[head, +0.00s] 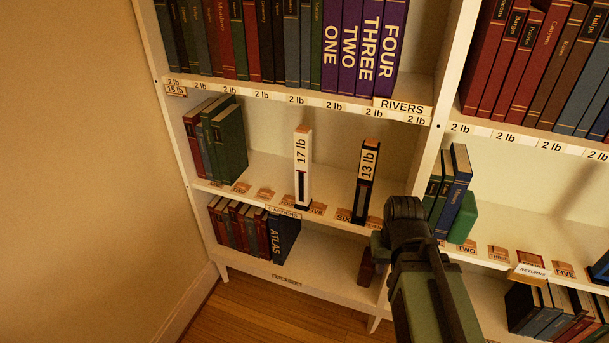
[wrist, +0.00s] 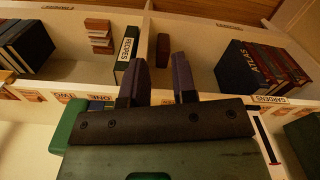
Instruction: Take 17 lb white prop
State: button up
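The white prop (head: 302,168), a tall upright block marked "17 lb" with a dark slot low on its front, stands on the middle shelf of the left bay. A similar black-sided prop (head: 367,180) marked "13 lb" stands to its right. In the wrist view my gripper (wrist: 160,78) has its two dark fingers apart with nothing held between them. A white strip with a dark slot at the lower right there looks like the white prop, partly hidden by my gripper body. In the head view my arm ends right of both props, near the bay divider, and its fingers are not clear.
Green books (head: 230,140) stand left of the white prop. The ATLAS book (head: 284,238) is on the shelf below. A bay divider (head: 425,160) rises beside my arm, with a green object (head: 462,216) beyond it. Shelf space between the props is clear.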

jog(key=o, duration=0.9)
jog(key=n+t+h+b, duration=0.5)
jog(key=n+t+b, duration=0.85)
jog(key=n, duration=1.95)
send_near(305, 160)
notch_tip(305, 160, down, 6)
jog(key=w+t+p, duration=0.2)
jog(key=t+p, duration=0.1)
jog(key=t, duration=0.1)
jog(key=x, duration=1.1)
jog(key=shift+d, duration=0.1)
